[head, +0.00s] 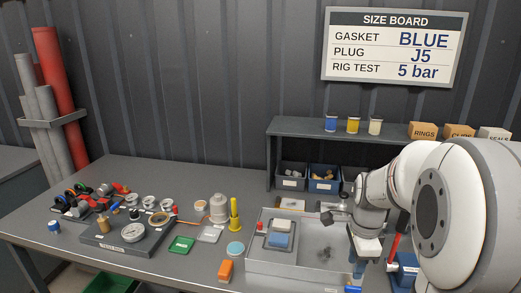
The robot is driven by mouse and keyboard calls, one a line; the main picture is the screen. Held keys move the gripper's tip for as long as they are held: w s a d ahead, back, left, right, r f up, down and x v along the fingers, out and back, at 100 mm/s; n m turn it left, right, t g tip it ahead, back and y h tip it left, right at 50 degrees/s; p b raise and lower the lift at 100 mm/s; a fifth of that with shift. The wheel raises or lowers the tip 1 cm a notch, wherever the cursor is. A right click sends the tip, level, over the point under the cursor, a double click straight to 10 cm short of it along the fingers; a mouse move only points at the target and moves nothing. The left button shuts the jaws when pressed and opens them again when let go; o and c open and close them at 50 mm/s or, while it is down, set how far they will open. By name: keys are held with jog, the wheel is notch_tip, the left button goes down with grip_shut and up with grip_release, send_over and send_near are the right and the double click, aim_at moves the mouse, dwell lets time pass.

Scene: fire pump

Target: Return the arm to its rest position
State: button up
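My white arm fills the right side of the head view, with its large round joint close to the camera. It bends down at the wrist over the right end of the grey tray (262,258). My gripper (357,269) points downward there, low in the picture. Its fingers are small and partly hidden, so I cannot tell whether they are open or shut. I see nothing clearly held in it.
A shelf (290,127) with cups, boxes and bins stands behind the tray. A red-handled tool (395,243) stands beside my wrist.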

jog(key=s+a+r+n+t, duration=0.1)
jog(key=s+a+r+n, duration=0.1)
jog(key=s+a+n, duration=0.4)
jog(key=s+a+r+n+t, duration=0.1)
jog(key=s+a+n, duration=0.5)
jog(key=n, duration=0.7)
jog(key=shift+s+r+n+t, duration=0.3)
jog(key=shift+s+r+t, duration=0.15)
jog(key=shift+r, duration=0.4)
